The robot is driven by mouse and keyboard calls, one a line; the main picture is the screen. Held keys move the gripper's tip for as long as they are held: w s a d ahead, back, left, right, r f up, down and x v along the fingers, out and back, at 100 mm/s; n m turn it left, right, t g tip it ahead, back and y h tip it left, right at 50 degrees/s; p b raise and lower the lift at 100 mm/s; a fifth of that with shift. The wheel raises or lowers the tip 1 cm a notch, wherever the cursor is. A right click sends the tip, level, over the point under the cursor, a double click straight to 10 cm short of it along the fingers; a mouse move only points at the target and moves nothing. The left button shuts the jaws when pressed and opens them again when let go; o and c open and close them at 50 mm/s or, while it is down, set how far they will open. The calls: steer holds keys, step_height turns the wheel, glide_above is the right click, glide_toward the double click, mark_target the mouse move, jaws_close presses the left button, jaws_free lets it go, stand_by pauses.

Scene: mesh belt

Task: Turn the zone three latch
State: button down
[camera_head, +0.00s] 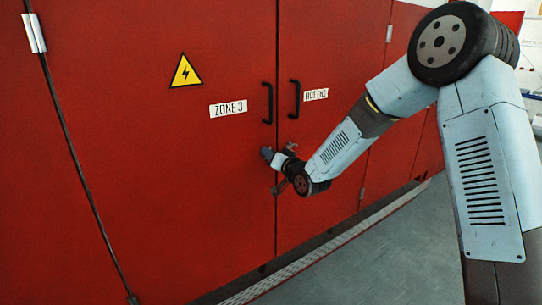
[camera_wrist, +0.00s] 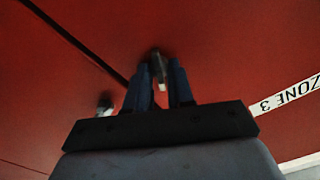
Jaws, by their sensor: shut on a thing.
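The zone three latch (camera_wrist: 157,62) is a small grey lever on the red zone three door (camera_head: 165,145). My gripper (camera_wrist: 159,72) is shut on it, with one dark blue finger on each side in the wrist view. In the head view my gripper (camera_head: 272,157) is at the door seam, below the black handles, and covers the latch. The latch's exact angle is hard to tell, as it is blurred and partly hidden by the fingers. The ZONE 3 label (camera_head: 229,109) is on the same door and appears upside down in the wrist view (camera_wrist: 288,94).
Black handles stand out on the zone three door (camera_head: 267,103) and the HOT END door (camera_head: 294,99) above my gripper. A second small pale fitting (camera_wrist: 104,106) is across the seam. A grated strip (camera_head: 310,258) runs along the base; grey floor to its right is clear.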

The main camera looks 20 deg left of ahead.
steer(key=m, duration=1.2)
steer(key=shift+w+d+f, duration=0.15)
steer(key=shift+d+f, duration=0.05)
steer(key=shift+f, duration=0.1)
stand_by(0.3)
steer(key=c, duration=1.3)
jaws_free()
steer(key=shift+o, duration=1.4)
steer(key=shift+a, duration=0.1)
steer(key=v, duration=1.3)
steer(key=shift+s+d, duration=0.25)
steer(key=shift+d, duration=0.05)
steer(key=shift+f, duration=0.1)
